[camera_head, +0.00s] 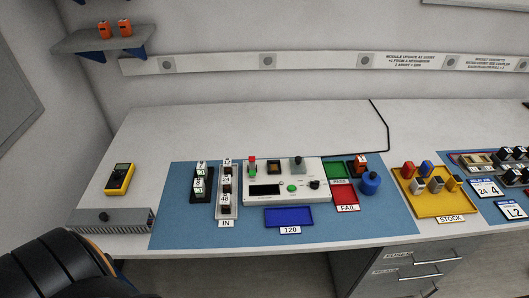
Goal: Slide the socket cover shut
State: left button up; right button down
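A white test unit (284,205) stands on the blue mat in the middle of the bench. Its top has a dark rectangular panel (264,189), a green button (292,188), a black knob (315,184), a red and green piece at the back left (252,166) and a grey block with a dark top at the back right (298,165). The socket cover is too small to make out for certain, and I cannot tell its position. Neither gripper shows; only a black part of my own body fills the lower left corner.
On the blue mat (180,232) are the IN racks (227,210), a blue tray (289,217), a green tray (338,169), a red FAIL tray (344,195) and a blue round object (370,184). A yellow STOCK tray (440,206) stands right. The bench behind the mat is mostly clear.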

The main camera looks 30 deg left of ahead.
aim_at(298, 160)
jog(key=j+u, duration=0.1)
jog(key=u, duration=0.55)
jog(key=i+l+u, duration=0.15)
jog(key=i+l, duration=0.3)
jog(key=i, duration=0.1)
